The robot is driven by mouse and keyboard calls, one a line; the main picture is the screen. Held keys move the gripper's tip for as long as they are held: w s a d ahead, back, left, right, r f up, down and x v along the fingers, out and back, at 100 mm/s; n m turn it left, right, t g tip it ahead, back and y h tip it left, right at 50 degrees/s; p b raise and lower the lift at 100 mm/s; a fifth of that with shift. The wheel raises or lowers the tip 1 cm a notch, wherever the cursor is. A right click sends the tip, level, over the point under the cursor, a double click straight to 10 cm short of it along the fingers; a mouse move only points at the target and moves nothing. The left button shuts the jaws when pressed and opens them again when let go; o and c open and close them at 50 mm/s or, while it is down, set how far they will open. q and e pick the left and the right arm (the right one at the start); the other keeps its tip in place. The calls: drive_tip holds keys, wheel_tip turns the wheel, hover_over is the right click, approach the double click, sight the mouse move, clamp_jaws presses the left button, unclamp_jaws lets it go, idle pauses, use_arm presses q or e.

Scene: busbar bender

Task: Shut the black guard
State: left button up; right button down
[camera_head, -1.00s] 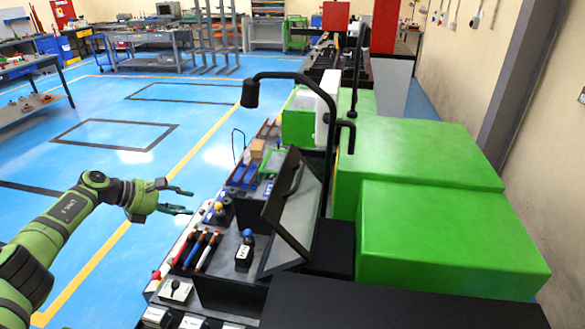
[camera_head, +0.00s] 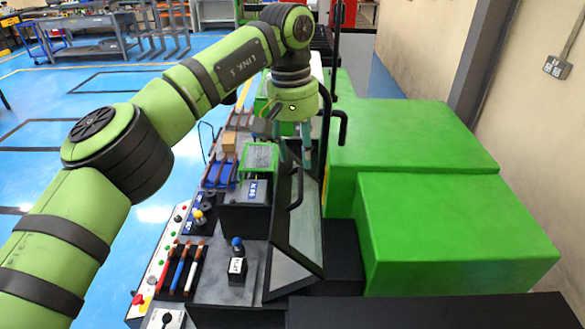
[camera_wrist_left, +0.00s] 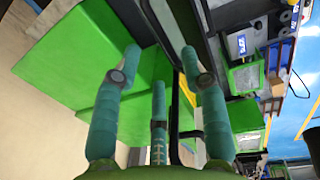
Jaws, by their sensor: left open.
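The black guard (camera_head: 303,224) is a tilted, black-framed panel with a grey see-through window and a bar handle. It stands raised and leaning on the machine, right of the bench tools. My left gripper (camera_head: 294,156) points down over the guard's far upper end, with its fingers open and empty. Whether a finger touches the guard is unclear. In the left wrist view the gripper's fingers (camera_wrist_left: 160,65) are spread apart, with dark bars of the machine behind them. My right gripper is not in view.
Large green machine covers (camera_head: 440,220) fill the right side. A black post (camera_head: 334,90) with a bent bar stands just beyond the guard. Small tools, a labelled block (camera_head: 237,268) and a green-framed screen (camera_head: 259,157) sit to the left. Blue floor lies further left.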

sight(302, 183)
use_arm(q)
drive_tip(key=f, duration=0.1)
drive_tip(key=f+p, duration=0.1)
drive_tip(key=f, duration=0.1)
drive_tip(key=f+p, duration=0.1)
drive_tip(key=f, duration=0.1)
drive_tip(key=shift+d, duration=0.3)
drive_tip(key=shift+f+p, duration=0.3)
drive_tip(key=shift+f, duration=0.5)
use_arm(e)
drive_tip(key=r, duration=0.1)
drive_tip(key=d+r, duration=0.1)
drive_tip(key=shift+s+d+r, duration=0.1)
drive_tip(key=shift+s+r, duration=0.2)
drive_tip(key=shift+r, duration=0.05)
use_arm(q)
clamp_jaws()
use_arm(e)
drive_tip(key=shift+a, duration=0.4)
